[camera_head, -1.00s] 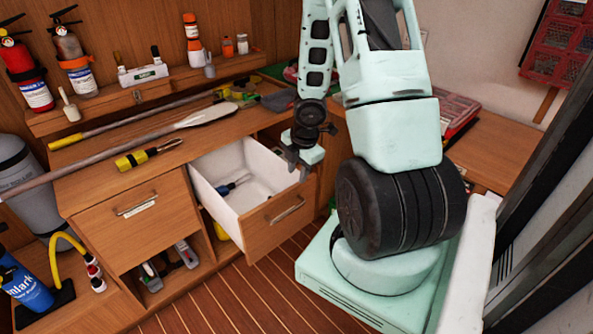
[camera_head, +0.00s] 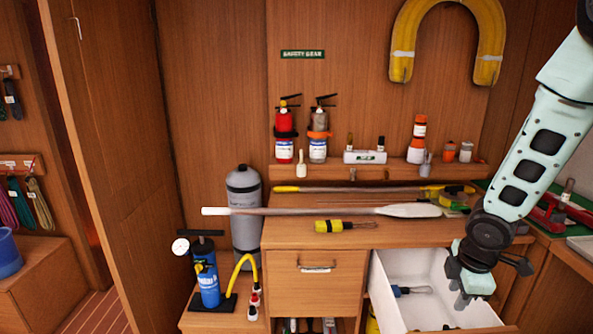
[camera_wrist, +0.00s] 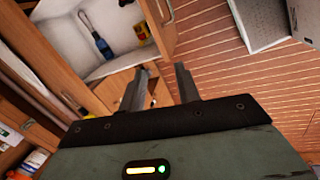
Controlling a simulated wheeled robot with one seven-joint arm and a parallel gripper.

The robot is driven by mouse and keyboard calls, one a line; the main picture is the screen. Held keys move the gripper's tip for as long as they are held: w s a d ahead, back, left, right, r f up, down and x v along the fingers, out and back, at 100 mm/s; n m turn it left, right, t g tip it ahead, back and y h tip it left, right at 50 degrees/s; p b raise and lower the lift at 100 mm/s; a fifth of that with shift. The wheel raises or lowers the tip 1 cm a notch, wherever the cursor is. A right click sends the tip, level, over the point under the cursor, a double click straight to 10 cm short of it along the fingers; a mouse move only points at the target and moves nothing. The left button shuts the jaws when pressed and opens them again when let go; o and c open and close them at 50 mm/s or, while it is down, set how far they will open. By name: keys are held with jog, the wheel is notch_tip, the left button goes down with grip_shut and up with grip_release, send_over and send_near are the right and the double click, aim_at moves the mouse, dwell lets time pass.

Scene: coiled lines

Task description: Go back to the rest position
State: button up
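My gripper (camera_head: 474,298) is at the lower right of the head view, beside or above the right front part of an open white-lined drawer (camera_head: 393,307). In the wrist view my gripper (camera_wrist: 160,75) has its two fingers apart, with nothing between them. The drawer (camera_wrist: 60,20) fills the upper left of that view. A blue-handled tool (camera_head: 412,290) lies inside the drawer. It also shows in the wrist view (camera_wrist: 98,40), clear of the fingers. My arm comes down from the upper right.
The wooden bench (camera_head: 340,236) holds a long paddle (camera_head: 400,211) and a yellow-black tool (camera_head: 345,226). Fire extinguishers (camera_head: 285,135) stand on the shelf behind. A grey cylinder (camera_head: 244,215) and a blue pump (camera_head: 208,285) stand at left. Slatted floor (camera_wrist: 235,85) is open beside the drawer.

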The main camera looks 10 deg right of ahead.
jog(key=a+r+m, duration=0.2)
jog(key=a+r, duration=0.2)
jog(key=a, duration=0.7)
jog(key=s+a+r+m+g+y, duration=0.1)
jog(key=s+a+r, duration=0.2)
jog(key=s+a, duration=0.5)
jog(key=s+a+r+m+g+y, duration=0.1)
jog(key=s+a+r, duration=0.3)
jog(key=s+a, duration=0.4)
jog(key=a+m, duration=0.1)
jog(key=a, duration=0.3)
jog(key=shift+s, duration=0.4)
